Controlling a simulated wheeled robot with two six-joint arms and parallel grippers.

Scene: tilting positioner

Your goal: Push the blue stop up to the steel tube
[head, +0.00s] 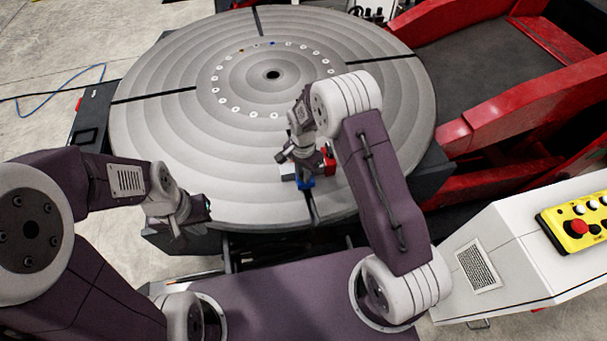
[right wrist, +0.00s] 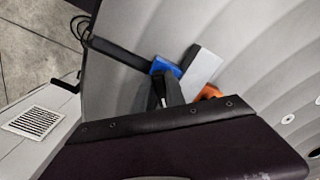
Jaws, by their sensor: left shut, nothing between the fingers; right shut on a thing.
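My right gripper (head: 306,173) is shut on the blue stop from above. A pale grey piece, seemingly the steel tube (right wrist: 203,66), lies right beside the stop; I cannot tell whether they touch. In the head view, my right gripper covers much of it. My left gripper (head: 180,230) is shut and empty, near the table's front left edge.
The round grey table (head: 170,130) has radial slots and a ring of holes. A red part (head: 328,158) is just behind the stop; an orange part (right wrist: 210,92) shows in the right wrist view. A red frame (head: 530,110) stands right, a yellow control box (head: 580,225) front right.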

